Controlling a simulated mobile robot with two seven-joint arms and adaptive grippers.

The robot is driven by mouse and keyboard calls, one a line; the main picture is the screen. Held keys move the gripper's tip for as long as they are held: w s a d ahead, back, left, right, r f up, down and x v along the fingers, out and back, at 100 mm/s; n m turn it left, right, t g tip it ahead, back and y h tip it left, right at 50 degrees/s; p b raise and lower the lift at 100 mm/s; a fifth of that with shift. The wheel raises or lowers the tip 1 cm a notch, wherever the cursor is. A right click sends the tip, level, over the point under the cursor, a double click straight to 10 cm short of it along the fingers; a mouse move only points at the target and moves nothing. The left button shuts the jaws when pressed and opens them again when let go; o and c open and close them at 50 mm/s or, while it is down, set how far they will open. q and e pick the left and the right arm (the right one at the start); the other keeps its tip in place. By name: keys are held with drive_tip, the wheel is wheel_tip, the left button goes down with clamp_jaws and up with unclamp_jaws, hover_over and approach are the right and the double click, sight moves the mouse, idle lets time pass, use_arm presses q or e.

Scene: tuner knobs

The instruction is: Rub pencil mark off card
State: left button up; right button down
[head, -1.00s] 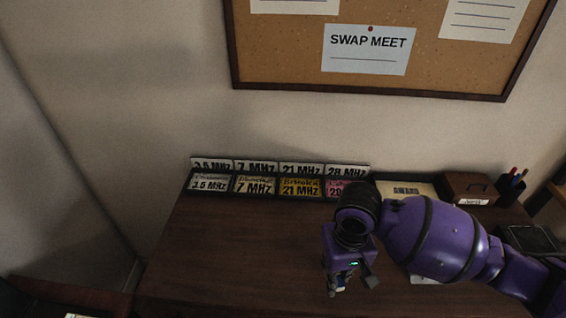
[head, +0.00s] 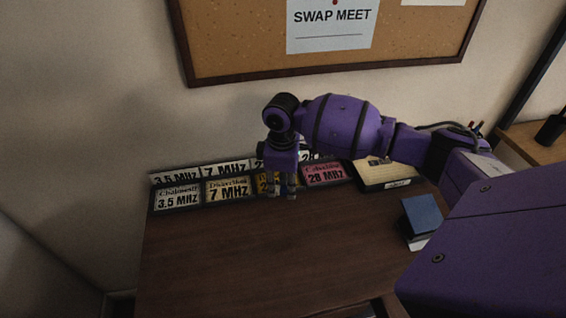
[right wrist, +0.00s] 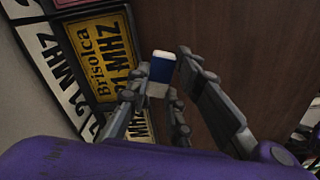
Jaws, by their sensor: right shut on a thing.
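My right gripper (head: 283,190) is at the card row, in front of the yellow 21 MHz card (head: 262,184), and hides part of it. In the right wrist view its fingers (right wrist: 158,88) are shut on a small blue-and-white eraser (right wrist: 161,68). I cannot make out a pencil mark on any card. The 3.5 MHz card (head: 178,199), 7 MHz card (head: 228,189) and pink 28 MHz card (head: 325,174) stand in the same front row. My left gripper is out of view.
A back row of white frequency cards (head: 226,169) stands behind. A notepad or tray with a yellowish top (head: 388,175) lies right of the cards. A blue box (head: 421,216) stands at the desk's right. The middle of the brown desk (head: 270,250) is clear.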

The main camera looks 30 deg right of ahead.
drive_tip(key=w+d+n, duration=0.1)
drive_tip(key=w+d+r+n, duration=0.1)
drive_tip(key=w, duration=0.1)
drive_tip(key=w+d+n, duration=0.1)
drive_tip(key=shift+w+r, duration=0.35)
drive_tip(key=shift+w, duration=0.05)
drive_tip(key=shift+w+d+r+n, duration=0.1)
drive_tip(key=shift+w+d+n, duration=0.2)
drive_tip(key=shift+w+n, duration=0.1)
drive_tip(key=shift+f+b, duration=0.5)
drive_tip(key=shift+f, duration=0.2)
wheel_tip(320, 180, down, 3)
drive_tip(key=shift+r+b, duration=0.2)
drive_tip(key=shift+b, duration=0.45)
drive_tip(key=shift+f, duration=0.45)
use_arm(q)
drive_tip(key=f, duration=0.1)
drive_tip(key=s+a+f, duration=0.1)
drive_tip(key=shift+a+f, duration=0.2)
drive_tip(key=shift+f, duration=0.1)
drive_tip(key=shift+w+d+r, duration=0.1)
use_arm(e)
drive_tip(key=shift+r, duration=0.1)
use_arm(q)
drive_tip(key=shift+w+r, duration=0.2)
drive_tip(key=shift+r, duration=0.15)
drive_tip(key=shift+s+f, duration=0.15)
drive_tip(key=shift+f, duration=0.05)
use_arm(e)
drive_tip(key=shift+f, duration=0.55)
